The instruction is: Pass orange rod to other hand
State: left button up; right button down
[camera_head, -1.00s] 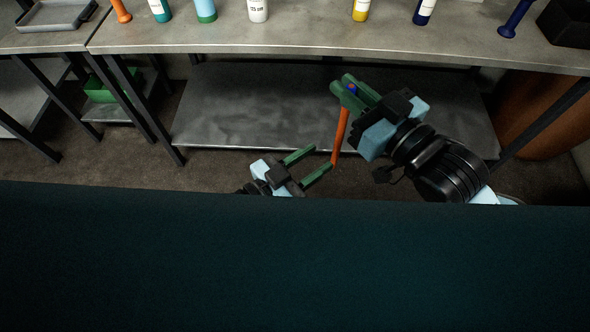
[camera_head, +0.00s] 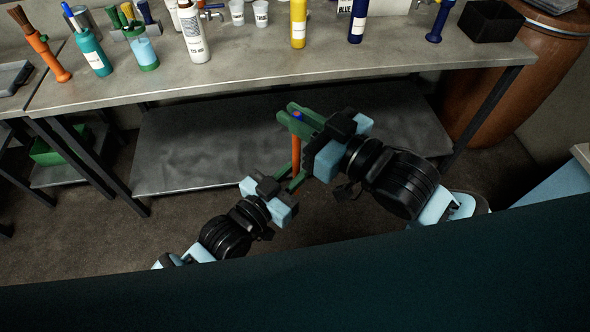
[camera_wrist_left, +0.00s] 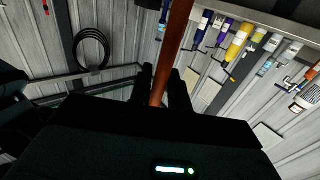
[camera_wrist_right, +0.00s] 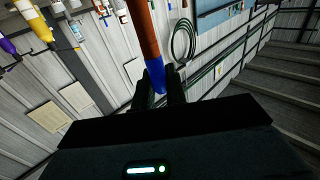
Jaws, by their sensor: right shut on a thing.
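The orange rod (camera_head: 296,152) hangs nearly upright between my two grippers in the head view, with a blue tip at its top. My right gripper (camera_head: 292,118) is shut on the rod's upper end. In the right wrist view the blue end of the rod (camera_wrist_right: 155,76) sits between its fingers. My left gripper (camera_head: 292,176) is at the rod's lower end, with its fingers on either side. In the left wrist view the rod (camera_wrist_left: 170,60) runs between those fingers. Whether they press on it cannot be told.
A grey table (camera_head: 250,72) stands ahead with bottles, cups and a black bin (camera_head: 490,21) on it. A lower shelf (camera_head: 215,140) lies under the table, behind the grippers. A large brown barrel (camera_head: 520,85) stands at the right.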

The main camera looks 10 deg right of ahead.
pick_arm(q)
grip_shut()
pick_arm(e)
jog(key=c, duration=1.4)
grip_release()
jog(key=shift+o, duration=0.2)
